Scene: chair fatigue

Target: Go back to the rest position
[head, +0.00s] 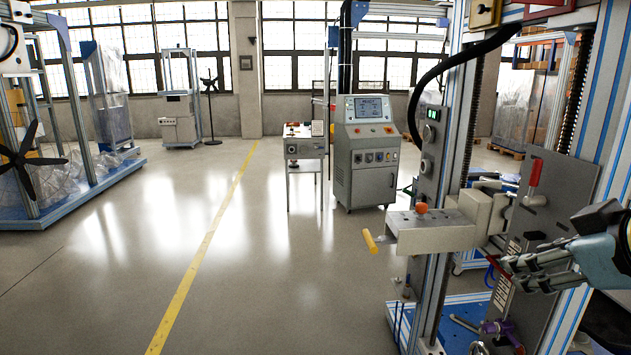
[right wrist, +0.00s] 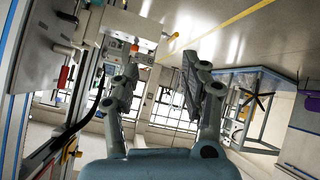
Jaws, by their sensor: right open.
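My right gripper (head: 520,274) is at the right edge of the head view, in front of the blue-and-silver test rig (head: 447,200). Its fingers point left and are empty. In the right wrist view the two fingers of my right gripper (right wrist: 155,85) stand wide apart with nothing between them. The rig's grey bracket (head: 440,235), with an orange knob and a yellow handle, is left of the gripper in the head view and apart from it. My left gripper does not show in either view.
A grey control cabinet (head: 366,160) with a lit screen stands mid-room beside a small table (head: 305,148). A framed rig with a black fan (head: 28,158) stands at the left. The floor around the yellow line (head: 205,245) is clear.

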